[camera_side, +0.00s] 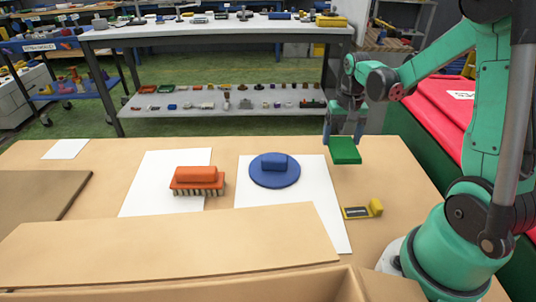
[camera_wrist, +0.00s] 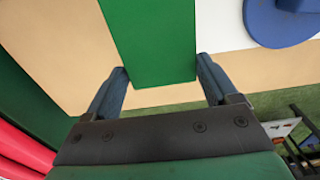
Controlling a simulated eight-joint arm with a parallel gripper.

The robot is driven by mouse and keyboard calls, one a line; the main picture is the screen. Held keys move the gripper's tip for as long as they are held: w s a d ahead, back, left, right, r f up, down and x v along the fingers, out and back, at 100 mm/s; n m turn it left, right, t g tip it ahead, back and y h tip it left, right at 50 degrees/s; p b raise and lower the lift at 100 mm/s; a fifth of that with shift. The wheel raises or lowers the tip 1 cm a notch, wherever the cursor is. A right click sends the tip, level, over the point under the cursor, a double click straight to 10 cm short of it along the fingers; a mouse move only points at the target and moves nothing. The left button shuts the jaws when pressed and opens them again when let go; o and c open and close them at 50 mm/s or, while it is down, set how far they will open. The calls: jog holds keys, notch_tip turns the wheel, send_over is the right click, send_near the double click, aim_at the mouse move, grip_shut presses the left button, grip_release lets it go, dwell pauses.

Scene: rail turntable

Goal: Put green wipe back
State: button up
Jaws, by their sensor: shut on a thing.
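The green wipe (camera_side: 345,150) is a flat green block held above the table at its far right. It fills the middle of the wrist view (camera_wrist: 150,40) between the fingers. My gripper (camera_side: 345,138) is shut on the wipe; its two blue-grey fingers stand on either side of it in the wrist view (camera_wrist: 162,82). The wipe looks clear of the table top, though its exact height is hard to tell.
A blue round tool (camera_side: 274,170) lies on a white sheet (camera_side: 310,215). An orange brush (camera_side: 197,181) stands on another sheet (camera_side: 150,185). A yellow-and-black tool (camera_side: 363,210) lies at right. A cardboard box (camera_side: 180,245) fills the front. Bare table (camera_side: 400,165) shows right of the wipe.

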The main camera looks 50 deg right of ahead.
aim_at(338, 152)
jog(key=shift+f, duration=2.3)
jog(key=shift+f, duration=0.1)
jog(key=o, duration=0.9)
jog(key=shift+o, duration=0.2)
notch_tip(338, 152, up, 12)
jog(key=shift+s+a+f, duration=0.1)
jog(key=shift+f, duration=0.15)
jog(key=shift+r, duration=0.25)
jog(key=shift+a+r, duration=0.2)
jog(key=shift+a, duration=0.15)
jog(key=a+r+n+t, duration=0.1)
jog(key=a+n+t, duration=0.6)
jog(key=a, duration=1)
jog(key=shift+s+n, duration=0.4)
jog(key=shift+n, duration=0.6)
jog(key=shift+r, duration=0.1)
